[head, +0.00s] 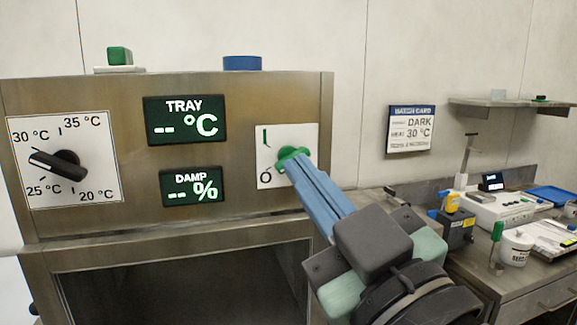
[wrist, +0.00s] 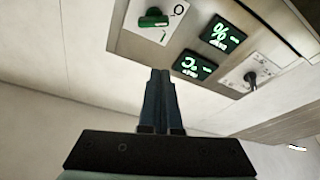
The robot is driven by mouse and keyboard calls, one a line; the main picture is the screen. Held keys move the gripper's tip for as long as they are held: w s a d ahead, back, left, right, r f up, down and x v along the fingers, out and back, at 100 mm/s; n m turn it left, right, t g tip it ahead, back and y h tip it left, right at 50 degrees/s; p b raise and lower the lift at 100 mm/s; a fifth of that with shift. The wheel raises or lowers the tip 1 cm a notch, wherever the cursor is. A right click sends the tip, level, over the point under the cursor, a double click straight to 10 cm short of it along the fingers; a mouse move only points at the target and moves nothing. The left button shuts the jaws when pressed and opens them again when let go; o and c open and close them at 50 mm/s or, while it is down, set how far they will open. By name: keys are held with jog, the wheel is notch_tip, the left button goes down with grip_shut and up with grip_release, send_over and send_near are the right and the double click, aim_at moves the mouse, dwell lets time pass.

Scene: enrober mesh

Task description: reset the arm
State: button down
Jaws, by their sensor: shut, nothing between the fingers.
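My gripper (head: 296,165) is shut and empty, its blue fingers side by side and pointing up and left at the machine's front panel. In the head view the fingertips overlap the lower part of a green rotary switch (head: 287,153) on a white plate marked I and O. In the wrist view the closed fingers (wrist: 160,76) show a gap from the green switch (wrist: 153,18), so they look apart from it. The fingers partly hide the switch in the head view, and I cannot tell its exact setting there.
The steel machine (head: 233,117) has lit TRAY (head: 184,121) and DAMP (head: 191,186) displays showing dashes, and a black temperature dial (head: 58,164). A dark opening (head: 180,288) lies below. A cluttered counter (head: 480,265) with a white cup (head: 515,247) stands right, under a shelf (head: 505,104).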

jog(key=shift+s+d+f, duration=0.1)
jog(key=shift+s+d, duration=0.05)
jog(key=shift+d, duration=0.05)
jog(key=s+r+m+t+h+p, duration=0.3)
jog(key=r+m+t+h, duration=0.1)
jog(key=r, duration=0.4)
jog(key=s+a+r+m+t+h+p, duration=0.1)
jog(key=s+r+m+t+h+p, duration=0.1)
jog(key=r+m+h, duration=0.3)
notch_tip(320, 180, up, 4)
jog(key=shift+s+a+f+m+t+p, duration=0.1)
jog(key=shift+s+a+m+t+p, duration=0.35)
jog(key=shift+t, duration=0.45)
jog(key=shift+w+d, duration=0.1)
jog(key=shift+d, duration=0.1)
